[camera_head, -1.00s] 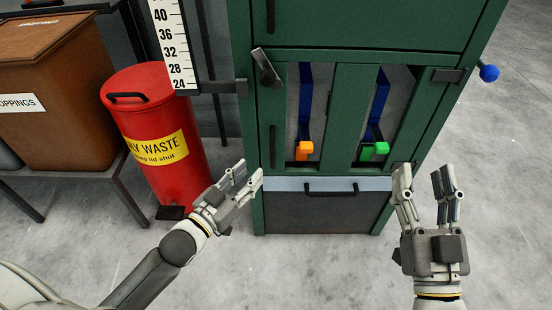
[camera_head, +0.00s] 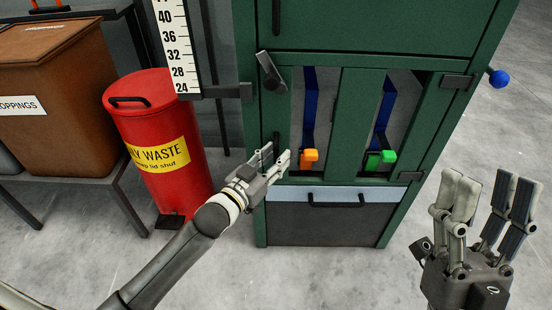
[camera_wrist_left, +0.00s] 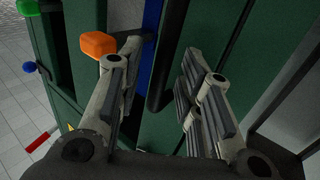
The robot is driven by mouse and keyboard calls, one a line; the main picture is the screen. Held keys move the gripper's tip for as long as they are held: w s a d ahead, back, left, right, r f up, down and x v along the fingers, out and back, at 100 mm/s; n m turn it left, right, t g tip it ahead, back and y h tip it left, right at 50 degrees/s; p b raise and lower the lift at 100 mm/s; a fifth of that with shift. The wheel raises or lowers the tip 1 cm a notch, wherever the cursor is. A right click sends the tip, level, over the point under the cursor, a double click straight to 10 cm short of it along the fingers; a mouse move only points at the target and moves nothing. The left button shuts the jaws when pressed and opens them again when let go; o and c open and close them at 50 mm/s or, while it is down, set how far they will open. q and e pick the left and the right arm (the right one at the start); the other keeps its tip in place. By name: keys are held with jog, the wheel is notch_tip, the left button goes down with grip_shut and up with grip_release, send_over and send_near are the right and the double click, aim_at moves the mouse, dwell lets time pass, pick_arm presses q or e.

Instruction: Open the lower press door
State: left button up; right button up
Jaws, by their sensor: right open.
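The green press (camera_head: 370,30) stands ahead, with its lower door (camera_head: 326,105) closed under the upper panel. The door has two slots, and a black lever (camera_head: 270,72) sits tilted at its upper left. My left gripper (camera_head: 276,157) is open at the door's left edge and largely covers the upright black handle there. In the left wrist view the handle (camera_wrist_left: 157,85) shows between the two open fingers; I cannot tell whether they touch it. My right gripper (camera_head: 488,190) is open and empty, right of the press and apart from it.
An orange catch (camera_head: 309,157) and a green catch (camera_head: 381,159) sit at the slots' lower ends. A drawer-like panel (camera_head: 330,225) with a handle is below. A red waste bin (camera_head: 160,185) stands left, and a blue knob (camera_head: 499,78) sticks out right.

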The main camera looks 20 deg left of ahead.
pick_arm(q)
jog(key=shift+w+d, duration=0.15)
jog(key=shift+w, duration=0.25)
jog(key=shift+c, duration=0.4)
grip_shut()
